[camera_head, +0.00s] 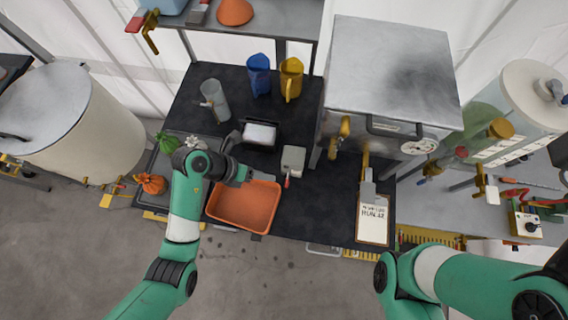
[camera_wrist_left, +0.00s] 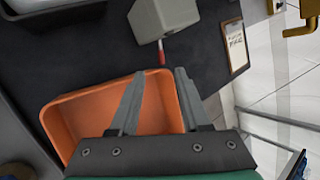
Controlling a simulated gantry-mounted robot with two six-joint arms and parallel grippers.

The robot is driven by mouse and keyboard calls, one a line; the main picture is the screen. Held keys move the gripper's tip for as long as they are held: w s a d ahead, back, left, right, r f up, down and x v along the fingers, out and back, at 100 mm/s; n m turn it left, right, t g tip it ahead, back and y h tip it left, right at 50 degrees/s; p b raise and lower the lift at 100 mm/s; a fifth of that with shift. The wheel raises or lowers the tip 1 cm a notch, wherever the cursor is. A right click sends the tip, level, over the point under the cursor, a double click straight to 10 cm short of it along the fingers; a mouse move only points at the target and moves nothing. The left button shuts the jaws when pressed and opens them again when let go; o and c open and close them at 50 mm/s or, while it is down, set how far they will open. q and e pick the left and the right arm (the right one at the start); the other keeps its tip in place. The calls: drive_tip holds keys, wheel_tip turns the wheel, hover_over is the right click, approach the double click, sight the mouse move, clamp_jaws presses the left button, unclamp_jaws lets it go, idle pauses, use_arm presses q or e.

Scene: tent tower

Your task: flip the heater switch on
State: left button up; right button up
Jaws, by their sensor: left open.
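A small grey box (camera_head: 293,160) with a red lever (camera_head: 287,182) at its front stands on the dark tabletop; it looks like the heater switch. The left wrist view shows the box (camera_wrist_left: 163,20) at the top and the red lever (camera_wrist_left: 161,52) just beyond my fingertips. Whether the lever is on or off I cannot tell. My left gripper (camera_head: 244,176) is open and empty over the orange tray, left of the lever and apart from it. Its two fingers (camera_wrist_left: 157,80) point toward the box in the left wrist view. My right gripper is out of view; only my right arm shows.
The orange tray (camera_head: 270,226) lies below my left gripper. A dark-framed device (camera_head: 260,134) stands left of the box. A large metal oven (camera_head: 391,65) is at the right, with a clipboard (camera_head: 373,219) in front. Blue (camera_head: 259,74) and yellow (camera_head: 291,78) jugs stand behind.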

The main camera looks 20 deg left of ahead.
sight(286, 180)
use_arm(q)
drive_tip(key=b+x, duration=0.3)
drive_tip(key=x, duration=0.8)
drive_tip(key=shift+b, duration=0.35)
clamp_jaws()
